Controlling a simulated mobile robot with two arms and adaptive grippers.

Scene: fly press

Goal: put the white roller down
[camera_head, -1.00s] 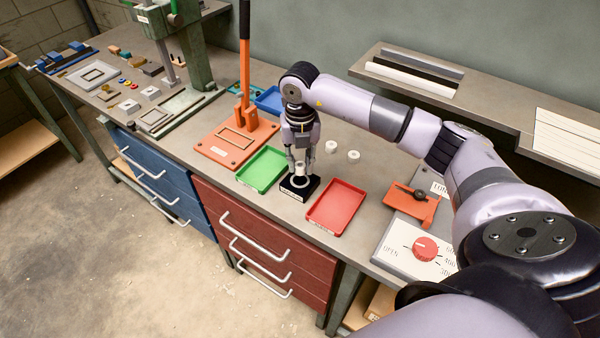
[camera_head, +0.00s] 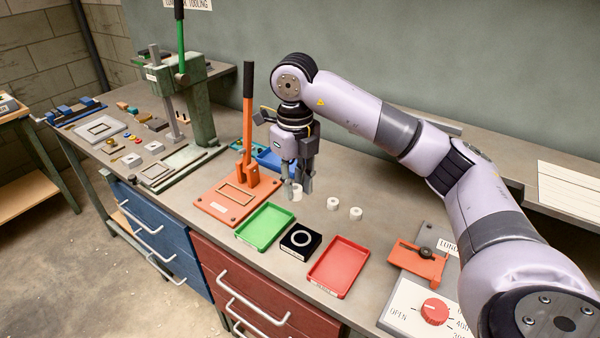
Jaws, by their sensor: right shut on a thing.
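My right gripper (camera_head: 299,190) points down behind the black block, its fingers shut on a small white roller (camera_head: 296,194). The roller is partly hidden by a finger. It is at or close above the grey bench top; I cannot tell whether it touches. Two more white rollers, a nearer-left one (camera_head: 333,203) and one further right (camera_head: 356,213), stand on the bench to the right of the gripper. My left gripper is not in view.
A black block (camera_head: 287,246) with a pale ring on top sits between a green tray (camera_head: 265,228) and a red tray (camera_head: 339,267). An orange press with a lever (camera_head: 221,207) stands left, a blue tray (camera_head: 268,161) behind. A red dial (camera_head: 434,311) is at right.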

